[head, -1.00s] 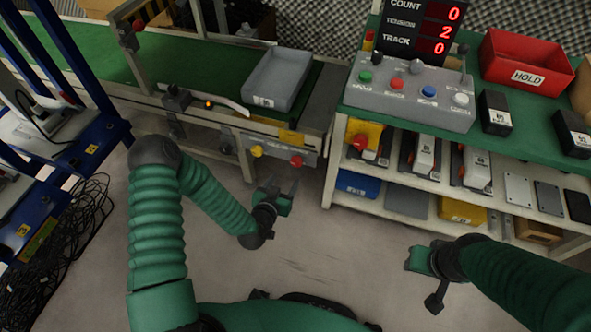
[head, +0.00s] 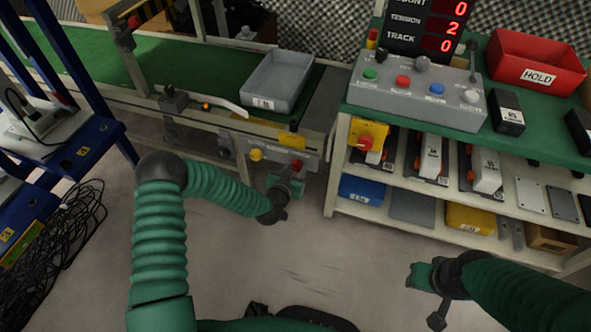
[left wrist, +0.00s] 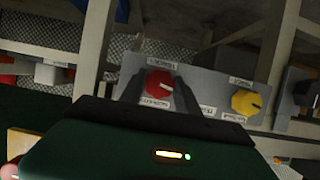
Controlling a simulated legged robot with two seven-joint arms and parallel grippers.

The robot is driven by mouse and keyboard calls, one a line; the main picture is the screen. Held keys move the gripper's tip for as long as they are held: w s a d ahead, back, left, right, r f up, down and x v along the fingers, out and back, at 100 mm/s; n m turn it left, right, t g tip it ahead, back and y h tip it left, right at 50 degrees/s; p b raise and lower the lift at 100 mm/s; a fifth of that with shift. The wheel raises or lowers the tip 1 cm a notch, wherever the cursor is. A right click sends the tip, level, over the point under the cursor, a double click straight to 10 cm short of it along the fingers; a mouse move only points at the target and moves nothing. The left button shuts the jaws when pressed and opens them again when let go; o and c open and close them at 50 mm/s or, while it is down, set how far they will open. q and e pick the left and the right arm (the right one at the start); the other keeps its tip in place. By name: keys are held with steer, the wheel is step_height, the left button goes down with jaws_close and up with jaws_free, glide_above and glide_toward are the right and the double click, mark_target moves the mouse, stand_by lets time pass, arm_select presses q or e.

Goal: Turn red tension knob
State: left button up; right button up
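The red tension knob (head: 297,165) sits on a grey panel (head: 268,148) on the conveyor's front side, with a yellow knob (head: 256,155) next to it. My left gripper (head: 287,178) is just in front of the panel at the red knob. In the left wrist view the red knob (left wrist: 159,84) shows between the two dark fingers (left wrist: 158,94), which are apart, one on each side; contact cannot be told. The yellow knob (left wrist: 245,102) is to the right. My right gripper (head: 420,276) hangs over the floor, away from everything; its fingers are unclear.
The conveyor (head: 215,75) carries a grey tray (head: 276,80). The green-topped bench (head: 527,142) at right holds a button box (head: 420,95), a red HOLD bin (head: 535,62) and a display (head: 428,28) whose tension line reads 2. Cables (head: 75,225) lie at left; the middle floor is clear.

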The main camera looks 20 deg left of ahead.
arm_select(q)
jaws_close()
steer(key=m+t+y+p, duration=0.1)
steer(key=m+y, duration=0.1)
steer(key=m, duration=0.2)
steer(key=m+t+y+p, duration=0.1)
steer(key=m+y, duration=0.1)
steer(key=m, duration=0.2)
steer(key=m+t+y, duration=0.1)
steer(key=m+y, duration=0.1)
steer(key=m, duration=0.3)
steer(key=shift+d+f+p, duration=0.3)
steer(key=shift+d+p, duration=0.05)
steer(key=shift+p, duration=0.05)
stand_by(0.4)
steer(key=shift+m+t+y, duration=0.3)
